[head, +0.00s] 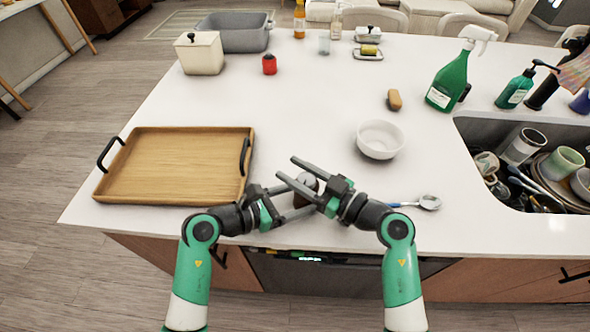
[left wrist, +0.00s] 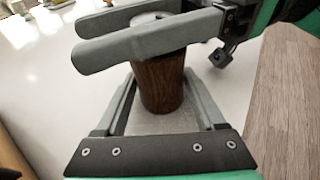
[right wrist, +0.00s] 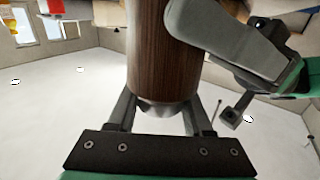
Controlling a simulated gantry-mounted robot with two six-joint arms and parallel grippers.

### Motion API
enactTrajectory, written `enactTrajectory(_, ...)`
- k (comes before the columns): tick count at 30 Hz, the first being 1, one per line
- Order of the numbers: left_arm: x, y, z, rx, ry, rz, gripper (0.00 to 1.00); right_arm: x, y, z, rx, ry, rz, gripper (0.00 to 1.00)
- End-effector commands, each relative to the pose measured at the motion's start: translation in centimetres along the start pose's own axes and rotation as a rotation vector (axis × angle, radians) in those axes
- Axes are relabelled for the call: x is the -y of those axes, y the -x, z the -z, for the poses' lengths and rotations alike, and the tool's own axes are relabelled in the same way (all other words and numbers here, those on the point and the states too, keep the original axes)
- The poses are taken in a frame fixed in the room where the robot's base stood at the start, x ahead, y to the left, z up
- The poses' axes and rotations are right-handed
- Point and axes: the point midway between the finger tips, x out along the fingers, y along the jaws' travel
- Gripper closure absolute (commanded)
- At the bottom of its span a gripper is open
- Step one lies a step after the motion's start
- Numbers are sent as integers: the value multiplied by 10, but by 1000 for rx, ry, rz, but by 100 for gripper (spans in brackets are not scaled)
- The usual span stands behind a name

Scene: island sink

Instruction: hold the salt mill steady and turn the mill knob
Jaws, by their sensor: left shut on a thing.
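The salt mill (head: 302,199) stands near the counter's front edge, mostly hidden by my grippers in the head view. Its dark brown wooden body shows in the left wrist view (left wrist: 161,82) and the right wrist view (right wrist: 162,60). My left gripper (head: 298,205) is shut on the body from the left. My right gripper (head: 286,167) reaches in from the right at the mill's top, its two fingers apart, one on each side. The grey top (left wrist: 150,17) of the mill shows partly between them; the knob itself is mostly hidden.
A wooden tray (head: 130,188) lies left, a white bowl (head: 380,140) behind right, and a spoon (head: 428,202) right of my right gripper. A sink full of dishes (head: 470,130) and a green spray bottle (head: 449,82) are farther right. The counter's middle is clear.

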Motion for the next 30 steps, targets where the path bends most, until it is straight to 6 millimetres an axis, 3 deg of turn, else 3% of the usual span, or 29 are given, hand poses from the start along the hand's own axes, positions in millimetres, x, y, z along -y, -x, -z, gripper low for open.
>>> enactTrajectory(1, 0, 0, 0, -1, 1, 0, 60, 0, 0, 0, 0, 0, 0, 71)
enactTrajectory(6, 0, 0, 0, -1, 1, 0, 60, 0, 0, 0, 0, 0, 1, 100)
enactTrajectory(17, 0, 0, 0, -1, 0, -1, 60, -1, -1, -2, 6, 0, -55, 100)
enactTrajectory(30, 0, 0, 0, 0, 0, 1, 60, -9, 1, -4, 9, -2, -340, 100)
